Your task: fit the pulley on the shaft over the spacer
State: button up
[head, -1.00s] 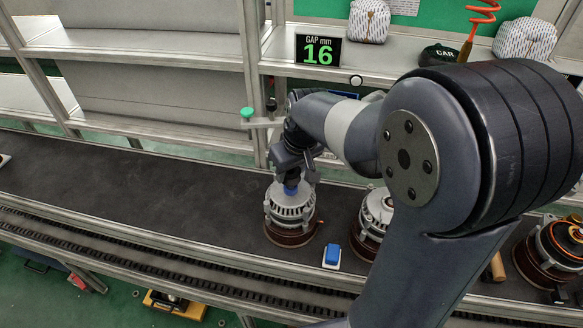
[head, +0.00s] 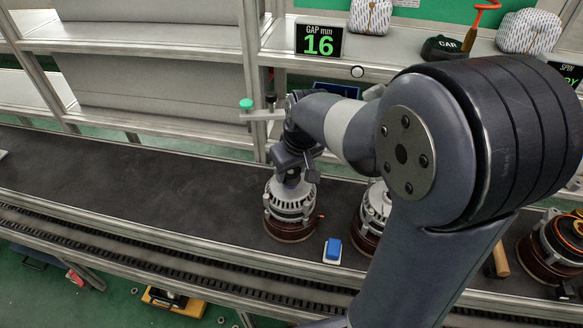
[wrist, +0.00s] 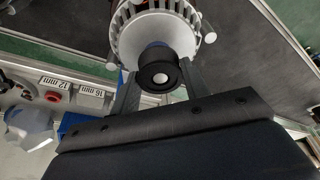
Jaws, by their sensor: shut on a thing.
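The black pulley (wrist: 157,68) is between the two fingers of my gripper (wrist: 160,84), which is shut on it. A bright round spot shows at the pulley's centre; I cannot tell for sure that it is the shaft end. The pulley is in line with the silver alternator (wrist: 152,32), close against its front. A trace of blue shows behind the pulley's edge, but the spacer and most of the shaft are hidden. In the head view my gripper (head: 293,180) points down onto the top of the upright alternator (head: 290,204); the pulley cannot be made out there.
A blue block on a white base (head: 333,250) is right of the alternator on the dark belt (head: 150,195). A second alternator (head: 370,218) stands partly behind my arm. A display (head: 319,40) reads GAP mm 16. The belt is clear to the left.

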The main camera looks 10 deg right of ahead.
jog(key=shift+f, duration=0.2)
jog(key=o, duration=1.2)
jog(key=v, duration=1.1)
jog(key=shift+f, duration=0.1)
jog(key=x, duration=1)
jog(key=shift+f, duration=0.25)
jog(key=shift+w+r+p, duration=0.15)
jog(key=shift+r+p, duration=0.2)
jog(key=shift+r, duration=0.1)
